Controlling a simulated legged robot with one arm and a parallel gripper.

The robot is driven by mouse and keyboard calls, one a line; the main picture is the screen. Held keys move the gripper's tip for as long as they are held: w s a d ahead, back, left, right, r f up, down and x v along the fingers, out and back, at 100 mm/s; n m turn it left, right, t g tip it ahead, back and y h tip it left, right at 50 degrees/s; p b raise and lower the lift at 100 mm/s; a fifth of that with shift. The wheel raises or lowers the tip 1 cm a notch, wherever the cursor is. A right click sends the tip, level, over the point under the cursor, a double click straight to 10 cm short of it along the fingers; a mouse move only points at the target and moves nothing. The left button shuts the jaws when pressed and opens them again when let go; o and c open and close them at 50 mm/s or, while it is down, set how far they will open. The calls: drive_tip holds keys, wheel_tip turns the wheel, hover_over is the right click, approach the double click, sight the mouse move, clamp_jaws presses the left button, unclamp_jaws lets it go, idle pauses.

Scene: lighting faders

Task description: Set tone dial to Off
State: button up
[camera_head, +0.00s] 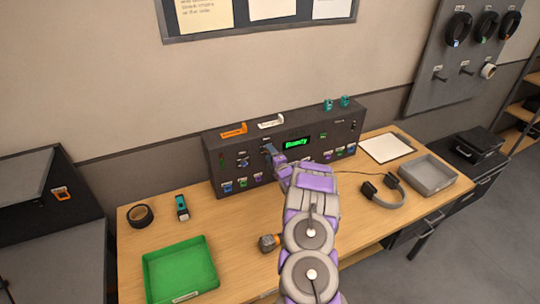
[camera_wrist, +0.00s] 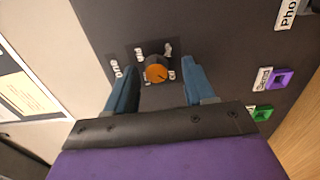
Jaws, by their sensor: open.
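The dark control panel (camera_head: 220,172) stands upright at the back of the wooden table. In the wrist view, an orange-capped dial (camera_wrist: 156,72) sits on the panel face with small white labels around it, tilted and too small to read surely. I cannot tell for certain that it is the tone dial, or which label it points to. My gripper (camera_wrist: 160,80) is open, with one blue finger on each side of the dial and visible gaps between. In the head view my gripper (camera_head: 270,150) is at the panel's front, and my arm hides part of the panel.
A green display (camera_head: 297,143) is lit on the panel. Several coloured sliders line its lower edge; a purple one (camera_wrist: 280,78) and a green one (camera_wrist: 262,113) are near my gripper. A green tray (camera_head: 180,270), headphones (camera_head: 384,190) and a grey tray (camera_head: 427,175) are on the table.

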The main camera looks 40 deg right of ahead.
drive_tip(key=v, duration=1.7)
drive_tip(key=shift+p, duration=0.45)
drive_tip(key=shift+d+f, duration=0.15)
